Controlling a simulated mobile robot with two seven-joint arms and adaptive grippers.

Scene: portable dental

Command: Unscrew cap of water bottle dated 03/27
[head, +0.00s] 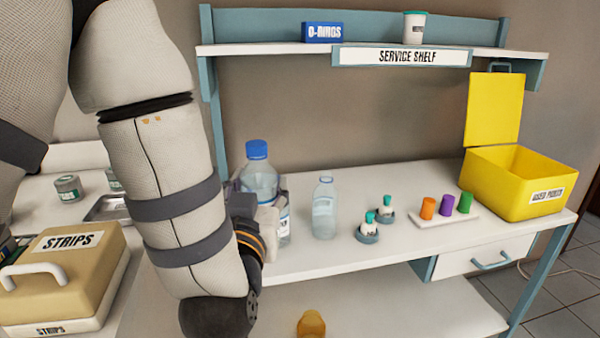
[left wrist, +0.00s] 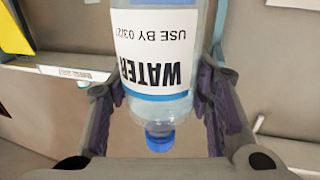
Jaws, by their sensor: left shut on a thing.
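The water bottle (head: 261,178) stands upright on the bench with its blue cap (head: 257,149) on. In the left wrist view, the bottle (left wrist: 165,20) appears upside down, with a label (left wrist: 155,50) reading WATER, USE BY 03/2 and a last digit partly cut off. Its blue cap also shows there (left wrist: 159,140). My left gripper (head: 262,195) is shut on the bottle's body, a finger on each side, below the cap. My forearm and hand hide part of the bottle's lower left. My right gripper is not in view.
A clear bottle without a visible cap (head: 324,212) stands just right. Beyond are two small teal-topped items (head: 369,226), a white block with colored cylinders (head: 443,219) and an open yellow box (head: 515,190). A STRIPS case (head: 65,280) sits left. The service shelf (head: 280,48) hangs above.

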